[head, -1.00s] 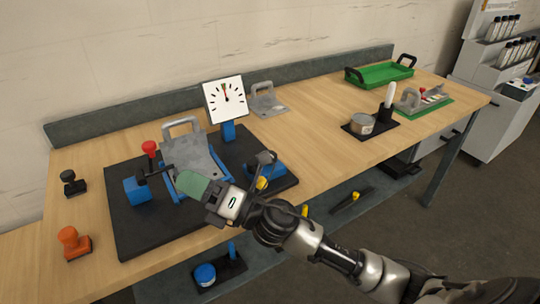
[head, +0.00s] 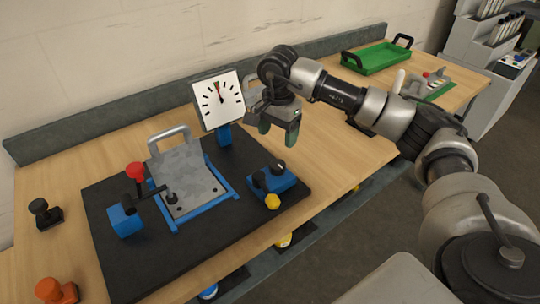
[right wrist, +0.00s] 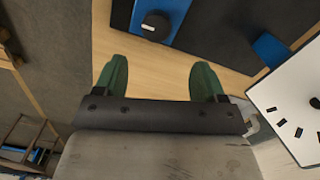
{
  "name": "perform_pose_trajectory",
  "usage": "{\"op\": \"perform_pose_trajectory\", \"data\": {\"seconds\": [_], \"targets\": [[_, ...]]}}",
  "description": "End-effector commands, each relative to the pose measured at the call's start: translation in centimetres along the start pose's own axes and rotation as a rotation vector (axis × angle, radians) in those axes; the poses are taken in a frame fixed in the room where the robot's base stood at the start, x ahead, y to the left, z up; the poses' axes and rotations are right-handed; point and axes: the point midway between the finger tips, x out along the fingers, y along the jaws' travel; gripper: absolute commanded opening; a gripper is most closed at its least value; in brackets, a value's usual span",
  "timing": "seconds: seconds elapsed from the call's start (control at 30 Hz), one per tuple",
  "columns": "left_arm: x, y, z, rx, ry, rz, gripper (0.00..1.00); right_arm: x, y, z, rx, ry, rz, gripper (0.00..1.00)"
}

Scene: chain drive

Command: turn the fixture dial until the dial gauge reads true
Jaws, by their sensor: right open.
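The dial gauge (head: 218,100) is a white square face on a blue post; its black needle points up close to the small red and green mark, and exact alignment is too small to tell. The fixture's blue block (head: 285,182) carries a black dial knob (head: 279,166) with a white mark; the knob also shows at the top of the right wrist view (right wrist: 156,25). My right gripper (head: 278,130) is open and empty, behind and above the blue block, right of the gauge. Its green fingertips (right wrist: 158,78) are apart from the knob. My left gripper is out of view.
A grey plate (head: 186,180) with a handle sits in the blue fixture frame on a black mat (head: 110,260). A red-knobbed clamp (head: 135,172) stands left, a yellow knob (head: 272,202) at the block's front. A green tray (head: 376,58) is at the back right.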

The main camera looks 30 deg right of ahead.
Motion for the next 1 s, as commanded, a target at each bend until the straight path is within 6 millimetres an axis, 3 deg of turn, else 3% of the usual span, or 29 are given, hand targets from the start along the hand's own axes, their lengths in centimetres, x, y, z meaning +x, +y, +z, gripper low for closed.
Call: {"op": "perform_pose_trajectory", "data": {"seconds": [0.2,0.3,0.5,0.67,0.97,1.0], "targets": [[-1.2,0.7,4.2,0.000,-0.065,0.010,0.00,3.7,0.1,0.1,0.000,-0.006,0.005,0.71],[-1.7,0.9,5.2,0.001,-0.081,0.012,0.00,5.6,0.1,0.2,-0.001,-0.006,0.004,0.71],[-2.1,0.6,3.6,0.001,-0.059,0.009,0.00,8.7,0.0,0.2,0.000,-0.008,0.001,0.71],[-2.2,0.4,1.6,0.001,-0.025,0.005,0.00,9.9,0.0,0.2,-0.001,-0.007,-0.002,0.71],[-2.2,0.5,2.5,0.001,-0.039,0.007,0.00,10.1,0.0,0.2,-0.001,-0.007,-0.003,0.71],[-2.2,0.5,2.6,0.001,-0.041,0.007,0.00,10.1,0.0,0.2,-0.001,-0.007,-0.003,0.65]]}}
